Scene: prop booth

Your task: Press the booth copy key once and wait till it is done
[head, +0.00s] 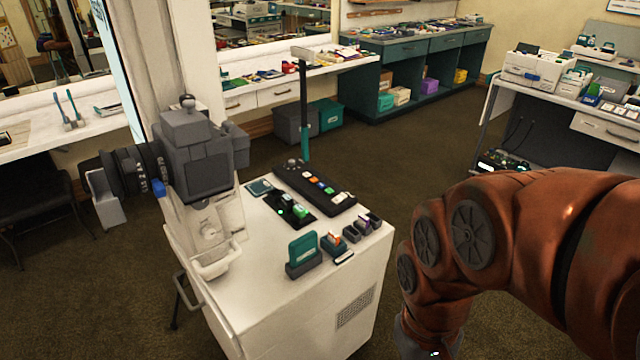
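A white cabinet (350,262) stands in the middle. On its top is a long black control panel (341,203) with a row of small coloured keys (322,184), among them orange, white, blue and green. In front of it lies a black unit (272,204) with a lit green light (281,212) and a green block on it. I cannot tell which key is the copy key; labels are too small to read. My arm comes in from the right and bends down past the cabinet's right side.
A large grey camera (205,165) stands at the cabinet's left. A teal card holder (303,254) and small card boxes (333,241) sit along the cabinet's front edge. A thin dark post (304,105) rises behind. Carpeted floor is open behind the cabinet; a side table (575,95) is at right.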

